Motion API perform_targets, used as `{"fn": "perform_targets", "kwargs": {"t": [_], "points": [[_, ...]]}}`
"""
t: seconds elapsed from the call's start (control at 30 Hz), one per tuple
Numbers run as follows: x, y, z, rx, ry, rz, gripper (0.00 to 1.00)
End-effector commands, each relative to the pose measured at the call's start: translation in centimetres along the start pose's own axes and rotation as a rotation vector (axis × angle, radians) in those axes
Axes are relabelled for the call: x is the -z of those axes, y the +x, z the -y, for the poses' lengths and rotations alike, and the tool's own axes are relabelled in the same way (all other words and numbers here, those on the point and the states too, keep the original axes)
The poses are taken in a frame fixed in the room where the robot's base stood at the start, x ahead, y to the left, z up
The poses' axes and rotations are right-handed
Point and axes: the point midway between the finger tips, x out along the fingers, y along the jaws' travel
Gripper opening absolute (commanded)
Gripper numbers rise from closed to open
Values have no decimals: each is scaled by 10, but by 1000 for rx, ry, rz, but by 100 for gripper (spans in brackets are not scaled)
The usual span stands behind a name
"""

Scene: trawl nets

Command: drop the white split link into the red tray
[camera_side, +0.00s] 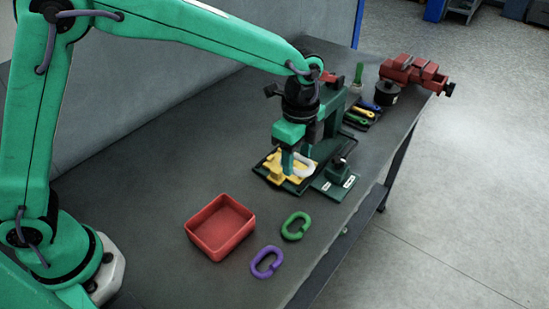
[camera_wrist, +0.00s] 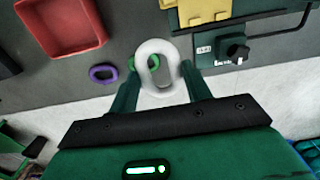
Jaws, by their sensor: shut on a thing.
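The white split link (camera_wrist: 143,60) is between the fingertips of my gripper (camera_wrist: 158,80), which is shut on it, in the wrist view. In the side view the white link (camera_side: 304,166) shows at my gripper's fingers (camera_side: 295,165), in front of the yellow fixture. Whether it touches anything below is hard to tell. The red tray (camera_side: 190,228) is square, open and empty, on the bench to the left and nearer the side camera. It also shows at the upper left of the wrist view (camera_wrist: 70,50).
A green link (camera_side: 295,226) and a purple link (camera_side: 267,262) lie right of the tray. A yellow fixture (camera_side: 273,168) on a dark plate and a green press (camera_side: 336,180) with a black knob stand by my gripper. A red vise (camera_side: 415,72) is farther back.

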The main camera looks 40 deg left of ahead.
Motion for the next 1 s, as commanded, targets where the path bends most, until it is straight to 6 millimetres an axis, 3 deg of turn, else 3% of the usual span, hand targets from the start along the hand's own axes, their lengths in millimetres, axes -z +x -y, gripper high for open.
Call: {"fn": "perform_targets", "kwargs": {"t": [0.27,0.8,1.0], "points": [[-11,0,-36,3,2,-1,19],[-50,14,-134,2,1,-1,19],[-60,19,-154,3,0,-1,19]]}}
